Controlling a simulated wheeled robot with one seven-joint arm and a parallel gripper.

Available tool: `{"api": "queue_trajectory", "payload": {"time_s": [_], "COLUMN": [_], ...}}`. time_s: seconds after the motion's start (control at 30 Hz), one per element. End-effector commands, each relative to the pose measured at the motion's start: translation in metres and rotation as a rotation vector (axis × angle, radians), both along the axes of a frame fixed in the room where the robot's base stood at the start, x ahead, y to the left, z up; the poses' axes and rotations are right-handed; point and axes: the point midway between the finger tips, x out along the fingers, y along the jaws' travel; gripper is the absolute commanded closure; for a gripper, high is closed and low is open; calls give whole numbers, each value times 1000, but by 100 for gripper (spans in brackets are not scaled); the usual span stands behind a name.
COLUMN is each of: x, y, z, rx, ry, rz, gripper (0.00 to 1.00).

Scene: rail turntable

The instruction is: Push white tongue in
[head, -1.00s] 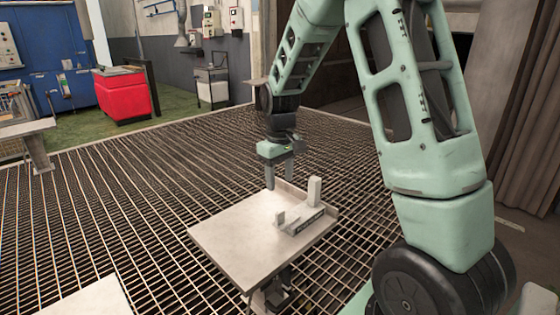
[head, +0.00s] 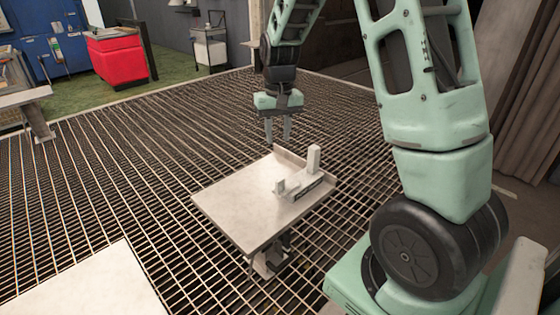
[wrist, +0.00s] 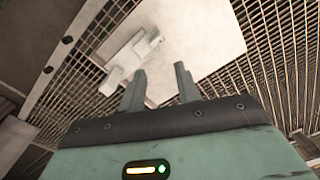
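A small pale fixture stands along the right part of a light tabletop (head: 235,203). It has a tall white upright block (head: 313,160), a low base with a dark labelled strip (head: 308,188) and a small pale block (head: 279,187) at its left end. I cannot tell for sure which part is the white tongue. The fixture also shows in the wrist view (wrist: 130,55), beyond my fingertips. My gripper (head: 278,140) is open and empty, pointing down near the tabletop's back corner, apart from the fixture. Its two spread fingers also show in the wrist view (wrist: 160,75).
Metal grating (head: 120,180) surrounds the stand. Another pale surface (head: 85,285) is at the lower left. A red cabinet (head: 118,55) stands far back. The tabletop's left half is clear.

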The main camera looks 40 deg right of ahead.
Motion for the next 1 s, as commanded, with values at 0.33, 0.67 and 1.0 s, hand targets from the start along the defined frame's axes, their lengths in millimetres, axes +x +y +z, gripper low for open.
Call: {"api": "queue_trajectory", "payload": {"time_s": [0.33, 0.67, 1.0], "x": [-2, -4, -4], "y": [-1, -4, -4], "z": [9, -8, -72], "rx": [-12, -24, -24], "ry": [22, 17, 20], "rz": [-903, -1121, -1117], "gripper": [67, 67, 67]}}
